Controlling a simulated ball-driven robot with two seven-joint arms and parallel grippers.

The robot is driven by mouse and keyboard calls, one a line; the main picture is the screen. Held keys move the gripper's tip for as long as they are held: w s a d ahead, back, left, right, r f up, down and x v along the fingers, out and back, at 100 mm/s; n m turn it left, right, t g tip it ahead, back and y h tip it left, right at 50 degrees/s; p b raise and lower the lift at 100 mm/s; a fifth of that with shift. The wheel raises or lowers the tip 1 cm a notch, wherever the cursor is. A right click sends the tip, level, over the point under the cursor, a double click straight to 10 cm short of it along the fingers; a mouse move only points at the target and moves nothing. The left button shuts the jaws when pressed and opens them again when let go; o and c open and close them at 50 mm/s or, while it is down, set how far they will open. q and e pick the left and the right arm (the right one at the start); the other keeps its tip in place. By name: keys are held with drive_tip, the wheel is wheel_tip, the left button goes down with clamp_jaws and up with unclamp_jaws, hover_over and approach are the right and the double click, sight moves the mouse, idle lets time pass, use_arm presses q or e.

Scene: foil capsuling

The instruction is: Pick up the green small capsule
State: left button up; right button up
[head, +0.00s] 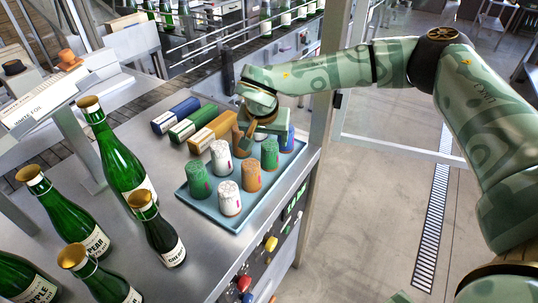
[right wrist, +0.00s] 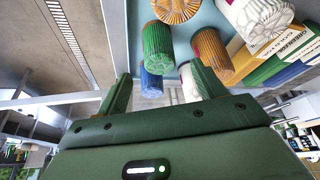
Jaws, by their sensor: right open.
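A green capsule (head: 269,153) stands at the right side of a blue tray (head: 238,224), between an orange capsule (head: 251,175) and a blue capsule (head: 287,137). A second green capsule (head: 197,180) stands at the tray's left corner and looks wider. My right gripper (head: 257,130) is open and empty above the tray's far part, just behind the first green capsule. In the right wrist view a green capsule (right wrist: 157,47) shows beyond the spread fingers (right wrist: 162,76), nearer the left finger. My left gripper is out of view.
Two white capsules (head: 229,198) stand in the tray, and another orange capsule (right wrist: 212,55) is close to my right finger. Blue, green and yellow boxes (head: 213,132) lie behind the tray. Several bottles (head: 160,232) stand left. The table's right edge is near the tray.

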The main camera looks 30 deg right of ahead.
drive_tip(key=b+x, duration=0.1)
drive_tip(key=x, duration=0.7)
drive_tip(key=shift+d, duration=0.1)
drive_tip(key=shift+r, duration=0.1)
drive_tip(key=c, duration=0.8)
